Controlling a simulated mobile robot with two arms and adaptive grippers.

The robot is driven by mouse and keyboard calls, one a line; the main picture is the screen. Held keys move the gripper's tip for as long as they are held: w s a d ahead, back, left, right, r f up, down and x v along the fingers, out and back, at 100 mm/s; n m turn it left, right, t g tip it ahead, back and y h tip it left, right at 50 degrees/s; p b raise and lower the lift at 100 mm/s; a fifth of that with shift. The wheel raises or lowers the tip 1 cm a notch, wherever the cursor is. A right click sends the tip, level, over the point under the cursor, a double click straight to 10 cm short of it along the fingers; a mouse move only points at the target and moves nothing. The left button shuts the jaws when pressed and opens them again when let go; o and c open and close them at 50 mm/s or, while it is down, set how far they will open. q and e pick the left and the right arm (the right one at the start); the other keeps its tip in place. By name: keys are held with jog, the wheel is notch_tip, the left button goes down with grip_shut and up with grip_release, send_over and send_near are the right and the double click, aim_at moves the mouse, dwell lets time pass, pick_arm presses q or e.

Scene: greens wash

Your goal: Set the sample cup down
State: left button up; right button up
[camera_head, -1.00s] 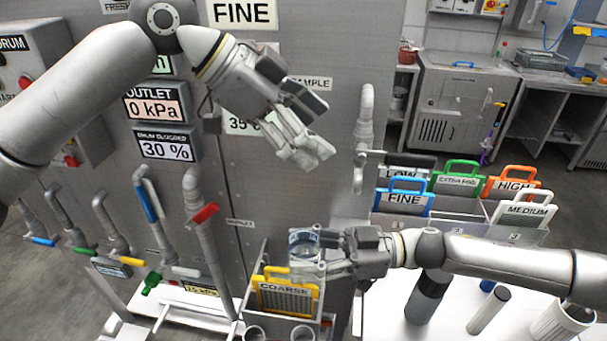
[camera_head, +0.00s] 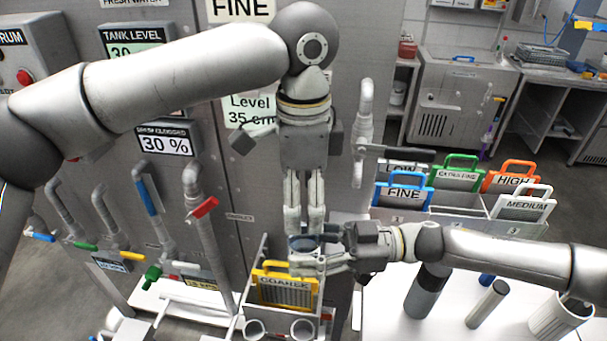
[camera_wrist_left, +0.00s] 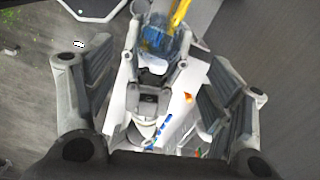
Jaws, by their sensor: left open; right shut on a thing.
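The clear sample cup (camera_head: 303,244) is held by my right gripper (camera_head: 308,262), which comes in from the right and is shut on it. The cup is above and beside the yellow COARSE screen (camera_head: 285,290). My left gripper (camera_head: 304,222) points down right above the cup, with its fingers apart and empty; its fingertips hide part of the cup's rim. In the left wrist view the cup (camera_wrist_left: 165,48) lies beyond the open left fingers (camera_wrist_left: 158,95), with my right gripper around it. I cannot tell whether the left fingertips touch the cup.
The COARSE screen stands in a grey holder (camera_head: 262,318) with white cups (camera_head: 302,328) in front. A rack (camera_head: 470,220) of labelled screens stands at the right behind my right arm. The white table (camera_head: 390,318) holds a dark cylinder (camera_head: 427,292), a grey tube (camera_head: 487,304) and a white ribbed container (camera_head: 562,318).

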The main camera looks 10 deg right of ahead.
aim_at(303, 229)
pick_arm(q)
notch_tip(303, 229, down, 7)
jog(key=shift+f, duration=0.1)
jog(key=shift+c, duration=0.4)
jog(key=c, duration=0.9)
jog(key=shift+c, duration=0.9)
pick_arm(e)
jog(key=o, duration=1.3)
jog(key=shift+c, duration=0.2)
